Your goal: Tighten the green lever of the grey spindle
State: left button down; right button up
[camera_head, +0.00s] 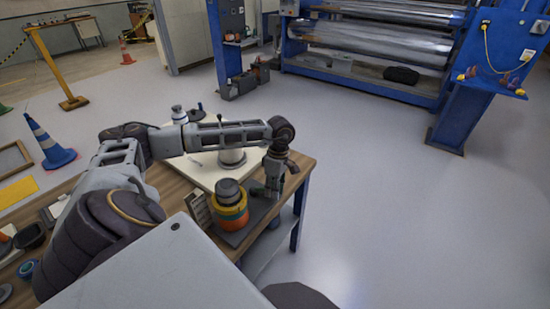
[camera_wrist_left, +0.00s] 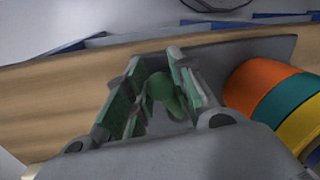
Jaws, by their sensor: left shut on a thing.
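My left gripper (camera_head: 272,188) points down over the right end of the wooden table, beside the stack of coloured rings. In the left wrist view its two fingers are shut on a green lever (camera_wrist_left: 160,87), whose rounded green end shows between them. A dark grey plate (camera_wrist_left: 262,50) lies under and behind the fingers. The body of the grey spindle is mostly hidden by the gripper, and I cannot make out its shape. My right gripper is not in view.
The stack of orange, teal and yellow rings (camera_wrist_left: 262,92) stands close beside the gripper; it also shows in the head view (camera_head: 230,212). A white board (camera_head: 205,172) lies behind it. The table edge (camera_head: 300,178) is just right of the gripper, with open floor beyond.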

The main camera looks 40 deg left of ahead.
pick_arm(q)
jog(key=c, duration=1.2)
grip_release()
jog(key=shift+d, duration=0.15)
jog(key=r, duration=0.4)
jog(key=w+r, duration=0.1)
jog(key=r, duration=0.3)
jog(key=w+r, duration=0.1)
jog(key=r, duration=0.2)
jog(key=shift+w+a+r, duration=0.1)
jog(key=shift+a+r, duration=0.3)
jog(key=shift+f, duration=0.1)
